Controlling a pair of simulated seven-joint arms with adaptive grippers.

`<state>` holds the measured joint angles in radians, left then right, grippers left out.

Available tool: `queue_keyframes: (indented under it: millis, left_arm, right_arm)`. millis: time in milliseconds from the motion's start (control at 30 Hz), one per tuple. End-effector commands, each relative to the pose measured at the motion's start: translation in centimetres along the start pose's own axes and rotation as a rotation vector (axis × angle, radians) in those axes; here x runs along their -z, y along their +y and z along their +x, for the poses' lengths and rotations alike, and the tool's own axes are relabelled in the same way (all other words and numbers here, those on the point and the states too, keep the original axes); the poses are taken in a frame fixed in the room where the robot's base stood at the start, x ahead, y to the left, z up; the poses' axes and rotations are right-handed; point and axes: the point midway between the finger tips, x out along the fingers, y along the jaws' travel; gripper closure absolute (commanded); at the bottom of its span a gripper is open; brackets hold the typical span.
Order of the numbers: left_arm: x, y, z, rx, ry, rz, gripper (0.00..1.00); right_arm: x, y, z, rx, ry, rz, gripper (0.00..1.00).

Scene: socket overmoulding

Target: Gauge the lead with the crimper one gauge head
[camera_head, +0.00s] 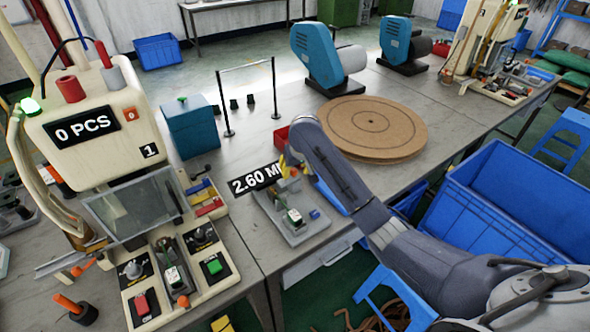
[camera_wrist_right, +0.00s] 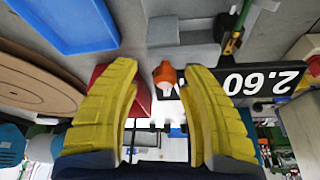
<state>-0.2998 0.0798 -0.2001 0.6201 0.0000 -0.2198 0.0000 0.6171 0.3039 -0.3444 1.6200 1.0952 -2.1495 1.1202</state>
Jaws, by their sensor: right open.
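Crimper one (camera_head: 100,130), a cream machine marked 1 with a "0 PCS" display, stands at the left. A grey gauge fixture (camera_head: 305,234) with a black "2.60" display (camera_head: 255,179) sits on the middle bench; the display shows upside down in the right wrist view (camera_wrist_right: 262,80). My right gripper (camera_head: 287,165) is over the fixture's back side, its yellow fingers open. In the right wrist view an orange piece (camera_wrist_right: 165,75) with a pale tip shows between the fingers, with gaps at both sides. I cannot tell which piece is the gauge head or the lead. My left gripper is out of view.
A round brown board stack (camera_head: 373,124) lies behind my right arm. A red bin (camera_head: 281,137) is close behind the gripper. Blue crates (camera_head: 500,205) stand at the right. Orange-handled tools (camera_head: 66,302) are at the front left. The bench behind the fixture is fairly clear.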

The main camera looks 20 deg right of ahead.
Motion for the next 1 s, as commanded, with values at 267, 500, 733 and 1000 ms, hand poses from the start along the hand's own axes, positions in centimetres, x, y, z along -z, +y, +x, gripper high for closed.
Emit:
queue_keyframes:
  millis: [267, 500, 733, 1000]
  left_arm:
    - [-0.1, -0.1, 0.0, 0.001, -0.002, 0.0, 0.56]
    - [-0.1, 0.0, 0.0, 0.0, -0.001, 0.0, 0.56]
    - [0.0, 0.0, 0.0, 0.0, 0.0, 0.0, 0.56]
    - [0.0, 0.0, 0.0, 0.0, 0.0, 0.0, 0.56]
  right_arm:
    - [0.0, -0.1, -1.5, 0.002, 0.001, -0.002, 0.55]
    - [0.1, 0.0, -5.4, 0.001, 0.004, -0.002, 0.55]
    - [0.1, 0.1, -8.8, 0.0, 0.003, -0.001, 0.55]
    - [0.1, 0.1, -11.2, -0.002, 0.003, -0.001, 0.55]
